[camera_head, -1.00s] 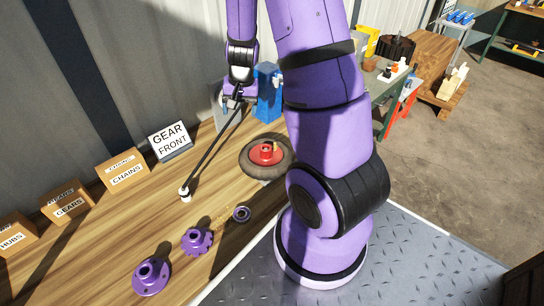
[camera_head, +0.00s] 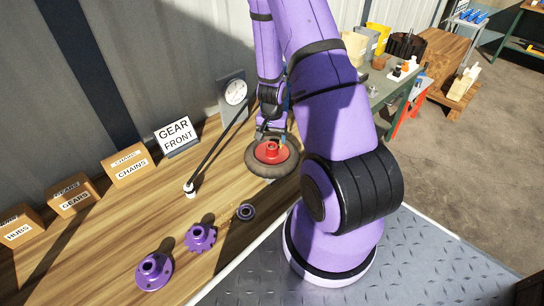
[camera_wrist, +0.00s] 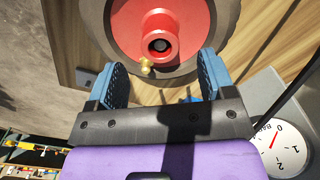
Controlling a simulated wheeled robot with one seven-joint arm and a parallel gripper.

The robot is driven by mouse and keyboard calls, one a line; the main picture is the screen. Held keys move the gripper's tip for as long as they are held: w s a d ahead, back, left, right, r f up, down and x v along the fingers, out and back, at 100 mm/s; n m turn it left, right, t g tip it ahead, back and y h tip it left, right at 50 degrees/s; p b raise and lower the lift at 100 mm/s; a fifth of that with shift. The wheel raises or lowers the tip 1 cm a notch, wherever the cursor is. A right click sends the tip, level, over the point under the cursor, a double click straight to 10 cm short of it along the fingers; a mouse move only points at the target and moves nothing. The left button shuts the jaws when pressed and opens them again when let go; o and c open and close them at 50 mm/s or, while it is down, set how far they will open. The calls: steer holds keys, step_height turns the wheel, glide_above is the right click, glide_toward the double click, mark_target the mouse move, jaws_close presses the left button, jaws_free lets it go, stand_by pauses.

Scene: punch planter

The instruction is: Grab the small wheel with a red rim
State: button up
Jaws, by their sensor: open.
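The small wheel (camera_head: 261,168) with a red rim (camera_head: 268,152) and dark tyre lies flat on the wooden bench. In the wrist view its red rim (camera_wrist: 195,28) and raised red hub (camera_wrist: 160,40) with a brass fitting (camera_wrist: 147,66) fill the top middle. My gripper (camera_head: 270,133) is at the far side of the wheel, close to the tyre. In the wrist view my gripper (camera_wrist: 160,75) has its blue-padded fingers apart, with the hub ahead between them. Nothing is held. The far part of the wheel is partly hidden by the gripper in the head view.
A dial gauge (camera_head: 235,92) stands behind, with a thin dark rod running to a white-tipped end (camera_head: 190,190) on the bench. A purple hub (camera_head: 153,272), a purple gear (camera_head: 200,237) and a small ring (camera_head: 246,212) lie in front. Boxes (camera_head: 130,167) and a sign (camera_head: 175,136) line the wall.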

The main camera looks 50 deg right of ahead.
mark_target(272, 147)
steer(key=shift+f, duration=2.6)
steer(key=shift+a, duration=0.1)
jaws_close()
